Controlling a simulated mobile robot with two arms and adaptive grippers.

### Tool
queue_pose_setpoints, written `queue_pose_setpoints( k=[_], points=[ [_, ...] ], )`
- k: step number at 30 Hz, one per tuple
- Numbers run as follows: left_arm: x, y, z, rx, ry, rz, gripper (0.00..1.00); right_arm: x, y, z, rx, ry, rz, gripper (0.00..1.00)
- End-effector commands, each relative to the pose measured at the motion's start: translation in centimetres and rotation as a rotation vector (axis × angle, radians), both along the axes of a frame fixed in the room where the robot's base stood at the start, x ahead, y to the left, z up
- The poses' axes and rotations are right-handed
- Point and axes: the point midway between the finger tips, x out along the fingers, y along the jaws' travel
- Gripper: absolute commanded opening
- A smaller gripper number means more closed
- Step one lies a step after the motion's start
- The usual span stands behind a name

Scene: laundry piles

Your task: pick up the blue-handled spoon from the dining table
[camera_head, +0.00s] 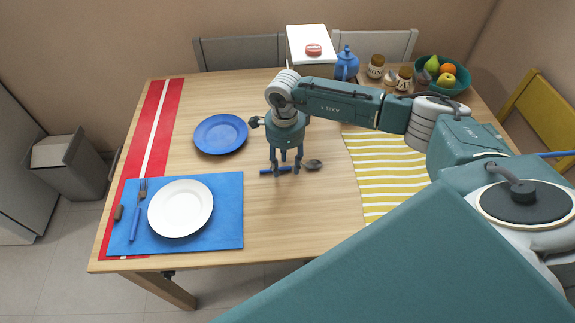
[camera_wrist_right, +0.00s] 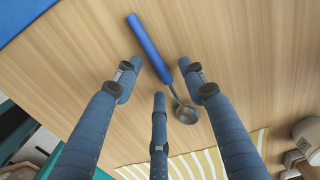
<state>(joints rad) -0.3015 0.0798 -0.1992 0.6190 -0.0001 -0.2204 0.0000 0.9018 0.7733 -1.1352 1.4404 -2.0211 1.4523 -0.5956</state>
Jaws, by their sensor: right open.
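The blue-handled spoon (camera_head: 313,165) lies on the bare wood of the dining table (camera_head: 310,215), its blue handle to the left and its grey metal bowl to the right. My right gripper (camera_head: 285,167) is above the handle, pointing down, with its fingers spread. In the right wrist view the spoon (camera_wrist_right: 150,50) lies between the spread fingers of the gripper (camera_wrist_right: 160,85), the handle running up and left and the bowl near the right finger. The fingers look open and empty. I cannot tell whether they touch the table. My left gripper does not show.
A blue plate (camera_head: 221,134) lies left of the gripper. A blue placemat (camera_head: 230,222) holds a white plate (camera_head: 181,208) and a blue-handled fork (camera_head: 135,220). A yellow striped cloth (camera_head: 380,180) lies to the right. A box, a blue teapot (camera_head: 346,66), jars and a fruit bowl stand behind.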

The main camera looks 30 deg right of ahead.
Motion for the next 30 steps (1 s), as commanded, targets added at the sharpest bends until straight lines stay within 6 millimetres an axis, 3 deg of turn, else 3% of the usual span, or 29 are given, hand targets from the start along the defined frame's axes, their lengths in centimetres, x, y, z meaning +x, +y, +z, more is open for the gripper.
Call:
queue_pose_setpoints(
  k=[9,15,30],
  points=[
    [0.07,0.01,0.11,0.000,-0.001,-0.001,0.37,0.00,0.04,-0.71,0.001,0.000,0.002,0.40],
    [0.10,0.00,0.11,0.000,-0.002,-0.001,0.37,-0.01,0.04,-0.68,0.001,0.000,0.001,0.00],
    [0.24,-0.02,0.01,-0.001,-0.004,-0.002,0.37,0.05,0.04,-0.20,0.001,-0.002,0.001,0.00]
  ],
)
